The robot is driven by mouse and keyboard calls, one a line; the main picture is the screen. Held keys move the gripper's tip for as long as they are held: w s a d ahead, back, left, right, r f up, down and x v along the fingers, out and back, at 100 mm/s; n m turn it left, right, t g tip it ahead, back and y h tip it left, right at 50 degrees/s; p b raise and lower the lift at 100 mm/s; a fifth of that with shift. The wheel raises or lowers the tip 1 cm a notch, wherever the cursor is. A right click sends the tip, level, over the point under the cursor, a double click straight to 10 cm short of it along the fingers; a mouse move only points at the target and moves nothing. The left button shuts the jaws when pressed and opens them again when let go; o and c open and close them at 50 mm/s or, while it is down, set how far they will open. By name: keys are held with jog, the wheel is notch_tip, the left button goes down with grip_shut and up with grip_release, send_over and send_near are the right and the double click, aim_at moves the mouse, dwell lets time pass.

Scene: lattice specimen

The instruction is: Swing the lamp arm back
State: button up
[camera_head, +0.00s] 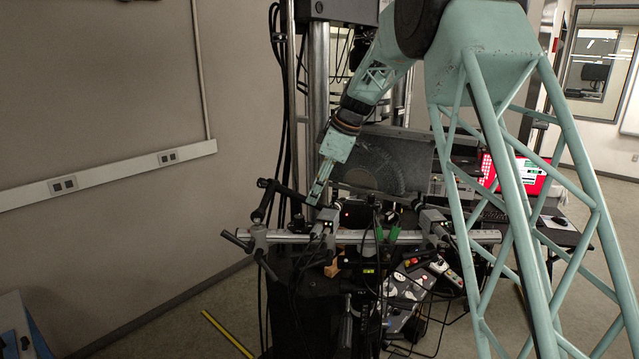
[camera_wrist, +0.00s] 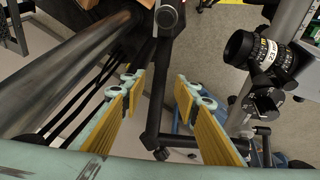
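A black jointed rod, which looks like the lamp arm (camera_head: 285,191), sticks out at the left end of the horizontal metal rail in the head view. My gripper (camera_head: 317,197) points down at the right end of this rod. In the wrist view the black arm (camera_wrist: 157,105) runs lengthwise between the yellow-padded fingers of my gripper (camera_wrist: 157,90), with a round joint at its top. The fingers are apart, with a gap on both sides of the arm. I cannot tell how far below the fingertips it lies. No lamp head is clearly recognisable.
A camera lens (camera_wrist: 252,48) with black knobs stands close on the right in the wrist view. A thick metal column (camera_wrist: 60,75) is at the left. The metal rail (camera_head: 345,236) carries small cameras and cables. A dark panel (camera_head: 383,160) stands behind.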

jog(key=shift+p+x, duration=0.3)
jog(key=shift+x, duration=2.25)
grip_shut()
